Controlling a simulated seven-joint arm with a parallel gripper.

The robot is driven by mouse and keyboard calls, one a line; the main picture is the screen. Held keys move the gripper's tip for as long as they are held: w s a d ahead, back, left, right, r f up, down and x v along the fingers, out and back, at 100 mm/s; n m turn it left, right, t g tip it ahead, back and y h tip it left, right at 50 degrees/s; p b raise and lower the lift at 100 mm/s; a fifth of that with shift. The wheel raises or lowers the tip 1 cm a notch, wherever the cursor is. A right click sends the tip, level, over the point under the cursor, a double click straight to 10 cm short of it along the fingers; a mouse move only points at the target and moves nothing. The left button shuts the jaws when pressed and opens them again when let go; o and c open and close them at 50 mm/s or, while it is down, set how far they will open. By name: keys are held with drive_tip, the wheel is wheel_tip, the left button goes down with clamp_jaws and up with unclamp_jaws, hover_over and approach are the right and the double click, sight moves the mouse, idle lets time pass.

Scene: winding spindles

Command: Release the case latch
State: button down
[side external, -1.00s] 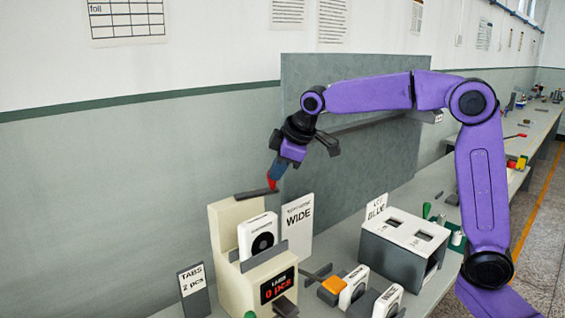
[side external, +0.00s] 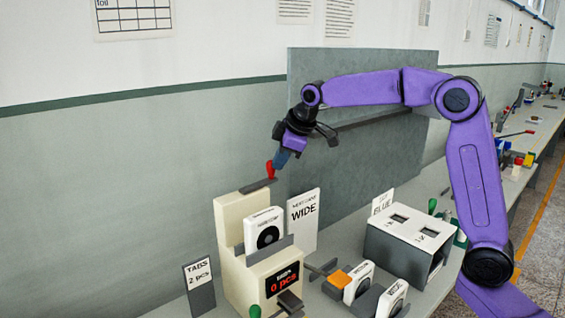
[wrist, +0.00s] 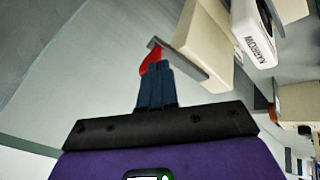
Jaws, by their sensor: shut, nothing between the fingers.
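A red lever (side external: 269,170) stands at the dark bar (side external: 258,187) on top of the cream machine (side external: 229,220). The wrist view shows the red lever (wrist: 151,60) right at my fingertips, with the dark bar (wrist: 185,62) beside it. My gripper (side external: 277,166) is shut and empty. Its dark blue fingers (wrist: 154,68) are against or very close to the lever; contact cannot be told. A white case (side external: 263,228) with a black disc sits in the machine's front. I cannot tell which part is the case latch.
The machine's display (side external: 282,279) reads "0 pcs". A "WIDE" card (side external: 304,208) stands behind it and a "TABS 2 pcs" sign (side external: 199,277) at left. A white-topped box (side external: 408,227) and more white cases (side external: 359,281) stand to the right. A grey panel (side external: 350,90) rises behind.

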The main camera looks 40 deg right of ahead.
drive_tip(key=shift+w+d, duration=0.15)
drive_tip(key=shift+w, duration=0.25)
drive_tip(key=s+a+f+v, duration=0.1)
drive_tip(key=s+v, duration=0.1)
drive_tip(key=v, duration=1.1)
drive_tip(key=shift+s+d, duration=0.3)
drive_tip(key=shift+s, duration=0.1)
drive_tip(key=s+a+f+n+g, duration=0.1)
drive_tip(key=s+a+f+g, duration=0.1)
drive_tip(key=s+a+f, duration=0.35)
drive_tip(key=s+a+f+g, duration=0.2)
drive_tip(key=s+f, duration=0.5)
drive_tip(key=s, duration=0.4)
drive_tip(key=s+d+f+g, duration=0.1)
drive_tip(key=s+d+f, duration=0.1)
drive_tip(key=s+f, duration=0.3)
drive_tip(key=s+d+f+n, duration=0.1)
drive_tip(key=s+d+f, duration=0.2)
drive_tip(key=s, duration=0.9)
wheel_tip(320, 180, down, 2)
drive_tip(key=shift+f+g, duration=0.2)
drive_tip(key=shift+g, duration=0.2)
